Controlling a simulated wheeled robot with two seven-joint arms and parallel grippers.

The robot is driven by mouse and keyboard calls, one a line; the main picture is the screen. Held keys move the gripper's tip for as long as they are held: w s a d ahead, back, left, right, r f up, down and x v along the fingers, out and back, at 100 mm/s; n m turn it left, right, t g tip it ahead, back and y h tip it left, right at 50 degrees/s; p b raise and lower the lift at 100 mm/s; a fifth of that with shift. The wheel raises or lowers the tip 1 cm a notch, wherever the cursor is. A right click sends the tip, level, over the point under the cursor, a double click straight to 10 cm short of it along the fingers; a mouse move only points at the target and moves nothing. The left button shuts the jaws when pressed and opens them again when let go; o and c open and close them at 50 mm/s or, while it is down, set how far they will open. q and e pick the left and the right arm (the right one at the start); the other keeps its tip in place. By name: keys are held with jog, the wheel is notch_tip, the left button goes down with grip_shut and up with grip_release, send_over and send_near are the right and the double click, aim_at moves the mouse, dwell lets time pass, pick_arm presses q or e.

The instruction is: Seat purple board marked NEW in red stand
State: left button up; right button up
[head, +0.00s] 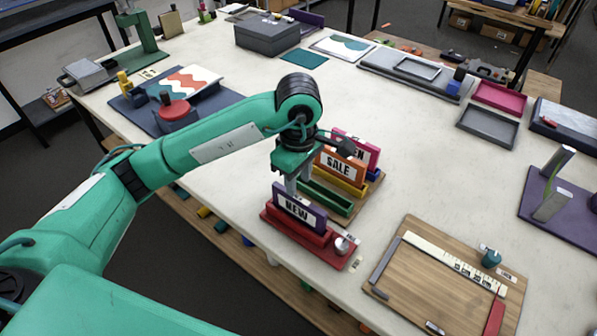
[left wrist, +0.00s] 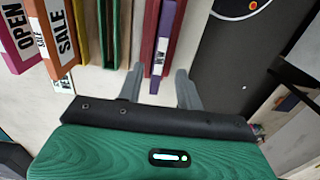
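The purple board marked NEW (head: 297,208) stands upright in the red stand (head: 283,229) near the table's front edge. Its lower edge is hidden in the stand, so I cannot tell how deep it sits. My left gripper (head: 292,186) is just above the board's top edge. In the left wrist view, the gripper's fingers (left wrist: 160,75) are spread, with clear gaps on both sides of the purple board (left wrist: 165,40). The red stand (left wrist: 149,40) shows beside the board there. My right gripper is not in view.
Behind the red stand are a green stand (head: 326,197), an orange SALE board (head: 340,168) and a pink OPEN board (head: 367,150). A wooden board (head: 420,285) lies to the right. A silver knob (head: 342,246) sits at the red stand's right end. The table centre is clear.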

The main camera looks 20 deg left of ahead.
pick_arm(q)
notch_tip(320, 180, up, 3)
jog(key=shift+f, duration=0.1)
jog(key=shift+r, duration=0.3)
dwell(0.4)
